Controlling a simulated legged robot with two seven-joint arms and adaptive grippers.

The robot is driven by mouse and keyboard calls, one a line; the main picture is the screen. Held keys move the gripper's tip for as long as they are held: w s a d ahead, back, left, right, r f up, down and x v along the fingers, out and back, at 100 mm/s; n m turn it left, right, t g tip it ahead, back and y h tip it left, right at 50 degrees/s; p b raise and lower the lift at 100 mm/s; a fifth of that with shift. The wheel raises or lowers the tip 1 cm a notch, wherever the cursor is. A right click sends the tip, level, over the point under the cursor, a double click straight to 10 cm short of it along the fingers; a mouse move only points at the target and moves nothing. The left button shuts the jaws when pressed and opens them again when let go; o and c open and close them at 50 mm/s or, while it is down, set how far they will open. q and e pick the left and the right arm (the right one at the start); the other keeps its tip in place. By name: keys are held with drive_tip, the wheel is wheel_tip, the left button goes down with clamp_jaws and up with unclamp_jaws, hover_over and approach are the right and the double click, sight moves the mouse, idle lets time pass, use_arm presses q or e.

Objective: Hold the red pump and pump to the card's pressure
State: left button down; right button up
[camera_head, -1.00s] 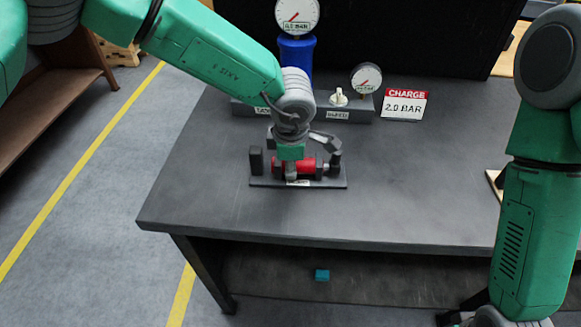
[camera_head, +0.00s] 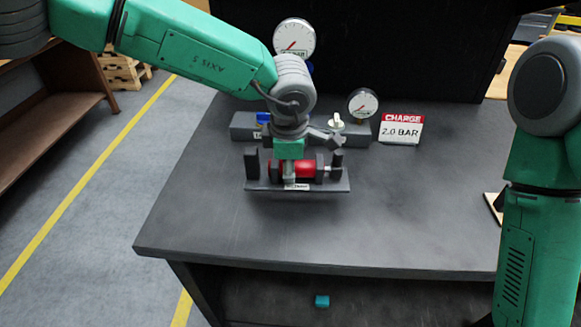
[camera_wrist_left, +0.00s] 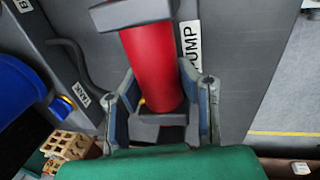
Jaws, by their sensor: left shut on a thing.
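The red pump (camera_head: 305,169) lies sideways on a dark plate with end blocks, in front of the grey manifold. My left gripper (camera_head: 289,178) comes down on it from above. In the left wrist view the gripper's fingers (camera_wrist_left: 163,112) are on both sides of the red cylinder (camera_wrist_left: 150,65), shut on it. A "PUMP" label (camera_wrist_left: 190,48) is beside it. The card (camera_head: 402,130) reads "CHARGE 2.0 BAR". A large gauge (camera_head: 294,38) has its needle at the lower left; its digits are partly covered. My right gripper is out of view.
A smaller gauge (camera_head: 363,102) and a white knob (camera_head: 336,122) are on the manifold (camera_head: 243,127). The blue tank is mostly hidden behind my left arm. The table (camera_head: 400,210) is clear in front and right of the pump. A teal block (camera_head: 322,301) is below.

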use_arm(q)
hover_over(289, 199)
drive_tip(key=f, duration=0.4)
drive_tip(key=shift+s+d+f, duration=0.1)
drive_tip(key=shift+d+f, duration=0.1)
drive_tip(key=shift+a+f, duration=0.15)
drive_tip(key=shift+f, duration=0.7)
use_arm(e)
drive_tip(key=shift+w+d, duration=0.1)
use_arm(q)
drive_tip(key=shift+f, duration=0.35)
drive_tip(key=shift+s+f, duration=0.25)
drive_tip(key=shift+f, duration=0.05)
idle(1.3)
